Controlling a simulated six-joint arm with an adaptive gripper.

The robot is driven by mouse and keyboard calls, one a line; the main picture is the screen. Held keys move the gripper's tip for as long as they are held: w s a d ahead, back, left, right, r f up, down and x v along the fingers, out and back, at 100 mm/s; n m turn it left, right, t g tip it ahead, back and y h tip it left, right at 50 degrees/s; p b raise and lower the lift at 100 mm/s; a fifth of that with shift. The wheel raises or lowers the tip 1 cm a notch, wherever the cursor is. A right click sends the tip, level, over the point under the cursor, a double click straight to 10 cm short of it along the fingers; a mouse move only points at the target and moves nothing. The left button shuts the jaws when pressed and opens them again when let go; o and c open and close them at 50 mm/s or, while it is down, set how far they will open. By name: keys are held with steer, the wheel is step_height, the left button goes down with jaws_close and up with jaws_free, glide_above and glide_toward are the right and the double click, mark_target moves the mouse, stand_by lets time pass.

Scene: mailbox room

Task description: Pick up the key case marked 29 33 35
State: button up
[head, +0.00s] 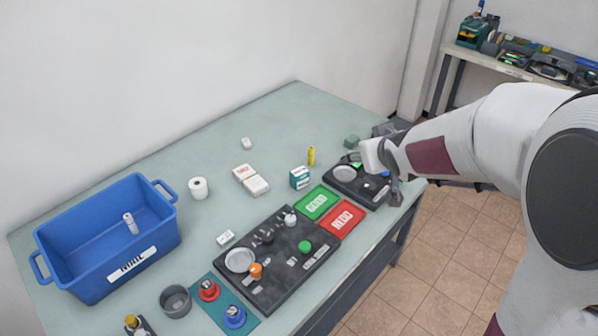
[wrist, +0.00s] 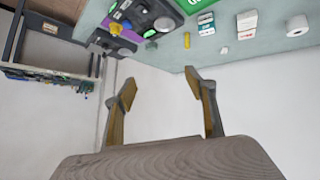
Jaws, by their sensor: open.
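No marking 29 33 35 is readable in either view, so I cannot tell which thing is the key case. A small white labelled piece (head: 225,238) lies on the table left of the large black board, its print too small to read. My gripper (wrist: 162,82) is open and empty, its two fingers apart against the pale wall in the wrist view.
A blue mail bin (head: 110,272) stands at the left. The large black board (head: 280,283) holds knobs. Green (head: 316,203) and red (head: 344,219) trays lie between the boards. The table's back left is clear.

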steer(key=w+a+f+n+t+y, duration=0.1)
steer(key=w+a+f+y, duration=0.1)
steer(key=w+f, duration=0.3)
steer(key=w+a+f+n+y, duration=0.1)
steer(key=w+a+f, duration=0.2)
steer(key=w+f, duration=0.1)
steer(key=n+y, duration=0.2)
steer(key=y, duration=0.2)
glide_toward(303, 177)
steer(key=w, duration=0.3)
steer(key=shift+w+a+f, duration=0.1)
steer(key=shift+a+f, duration=0.25)
steer(key=shift+a+f+y, duration=0.3)
steer(key=shift+a+f, duration=0.1)
steer(key=shift+f, duration=0.2)
steer(key=shift+x, duration=1.3)
steer(key=shift+x, duration=2.55)
